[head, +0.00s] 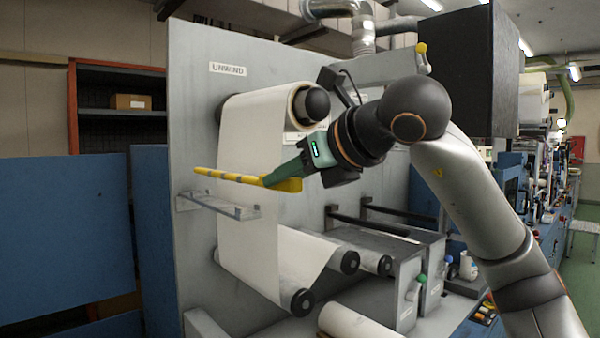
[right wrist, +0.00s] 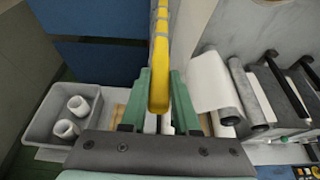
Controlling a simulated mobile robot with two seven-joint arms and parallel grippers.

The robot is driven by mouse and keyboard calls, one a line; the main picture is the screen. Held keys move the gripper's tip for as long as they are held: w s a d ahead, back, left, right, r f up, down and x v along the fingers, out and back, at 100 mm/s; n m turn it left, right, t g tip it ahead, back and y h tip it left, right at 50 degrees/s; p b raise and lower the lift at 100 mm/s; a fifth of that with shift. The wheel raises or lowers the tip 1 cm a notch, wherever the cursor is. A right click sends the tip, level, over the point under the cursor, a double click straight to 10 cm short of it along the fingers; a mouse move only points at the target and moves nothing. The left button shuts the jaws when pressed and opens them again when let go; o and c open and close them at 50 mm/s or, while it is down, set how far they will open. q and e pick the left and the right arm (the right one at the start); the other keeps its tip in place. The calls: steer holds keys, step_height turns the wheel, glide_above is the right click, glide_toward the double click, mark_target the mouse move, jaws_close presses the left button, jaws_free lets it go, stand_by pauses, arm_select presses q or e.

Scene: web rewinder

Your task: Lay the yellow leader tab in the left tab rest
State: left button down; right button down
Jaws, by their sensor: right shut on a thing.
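The yellow leader tab (head: 228,176) is a long bar with darker bands. It is nearly level in the head view and points left from my right gripper (head: 282,176). The green fingers are shut on its right end. In the right wrist view the tab (right wrist: 161,50) runs up between the fingers of the gripper (right wrist: 160,88). A tab rest (head: 222,208), a pale shelf-like bracket on the grey panel, lies just below the tab in the head view. The tab appears above it, with a gap. My left gripper is not in view.
A white web (head: 250,150) hangs from the unwind roll (head: 290,103) behind the tab and runs to lower rollers (head: 302,300). The grey UNWIND panel (head: 195,120) stands behind. A grey bin (right wrist: 90,105) with two white rolls shows in the right wrist view.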

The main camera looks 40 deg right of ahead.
steer(key=shift+w, duration=0.9)
step_height(320, 180, down, 3)
steer(key=b, duration=0.2)
steer(key=shift+b, duration=0.3)
steer(key=shift+s+f+b, duration=0.1)
steer(key=shift+f+b, duration=0.55)
steer(key=shift+f, duration=0.15)
steer(key=c, duration=0.8)
jaws_free()
steer(key=shift+c, duration=0.2)
steer(key=shift+o, duration=1.3)
